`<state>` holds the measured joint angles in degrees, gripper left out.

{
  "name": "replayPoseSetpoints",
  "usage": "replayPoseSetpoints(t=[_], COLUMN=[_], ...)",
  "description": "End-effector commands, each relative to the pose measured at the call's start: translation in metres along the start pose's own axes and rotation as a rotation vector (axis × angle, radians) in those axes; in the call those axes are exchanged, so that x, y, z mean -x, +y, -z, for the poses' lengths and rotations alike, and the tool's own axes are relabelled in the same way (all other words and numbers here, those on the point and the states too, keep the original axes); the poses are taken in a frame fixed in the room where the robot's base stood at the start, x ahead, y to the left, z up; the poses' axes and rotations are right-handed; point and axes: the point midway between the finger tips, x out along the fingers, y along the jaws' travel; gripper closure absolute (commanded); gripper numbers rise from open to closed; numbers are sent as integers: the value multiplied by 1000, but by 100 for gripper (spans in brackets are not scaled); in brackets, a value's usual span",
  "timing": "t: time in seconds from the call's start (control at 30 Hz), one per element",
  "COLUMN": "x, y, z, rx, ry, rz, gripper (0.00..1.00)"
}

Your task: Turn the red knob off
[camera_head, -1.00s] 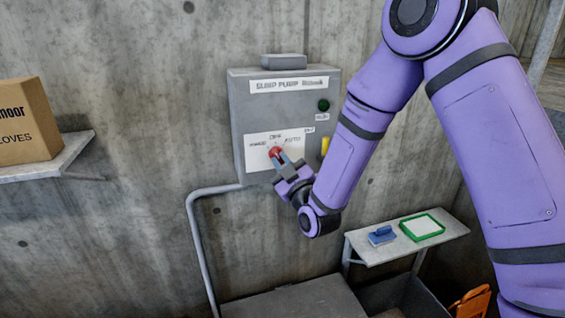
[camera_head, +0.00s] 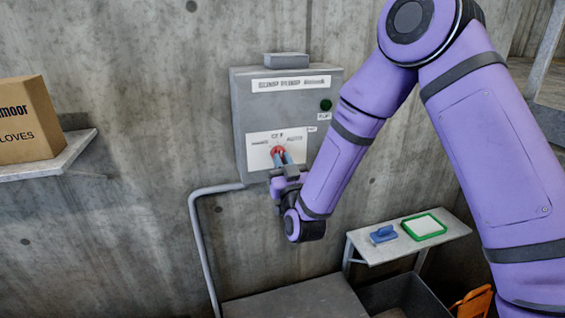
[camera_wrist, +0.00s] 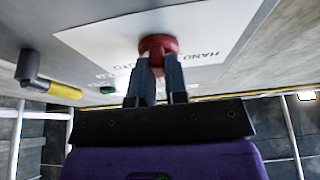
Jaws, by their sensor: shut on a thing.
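The red knob (camera_head: 277,151) sits on the white label plate of the grey control box (camera_head: 240,130) on the concrete wall. My gripper (camera_head: 283,160) is at the knob from below, its fingers shut on it. In the wrist view the red knob (camera_wrist: 158,45) shows between the two finger ends of my gripper (camera_wrist: 157,62). The plate carries position words around the knob, with "AUTO" legible on the right in the head view. The knob's exact pointing is hidden by the fingers.
A green indicator (camera_head: 326,105) is on the box's right side. A yellow-gripped lever (camera_wrist: 62,90) shows in the wrist view. A shelf with a glove box (camera_head: 30,120) is at left. A small shelf (camera_head: 385,250) holds a blue object and green-framed tray.

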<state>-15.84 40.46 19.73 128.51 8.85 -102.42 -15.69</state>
Motion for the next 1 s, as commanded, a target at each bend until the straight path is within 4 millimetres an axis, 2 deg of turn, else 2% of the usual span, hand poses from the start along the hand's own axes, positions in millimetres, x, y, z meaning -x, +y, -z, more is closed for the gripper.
replayPoseSetpoints(t=[0.3, 0.33, 0.43, 0.83, 1.0], x=[-5, -5, -5, -2, 10], y=[0, 0, 0, 0, 0], z=[5, 5, 4, 2, 1], rx=[-3, -3, -2, -1, 0], ry=[17, 17, 17, 8, 3], rz=[-3, -3, -4, -2, -1], gripper=[100, 84, 61, 61, 61])
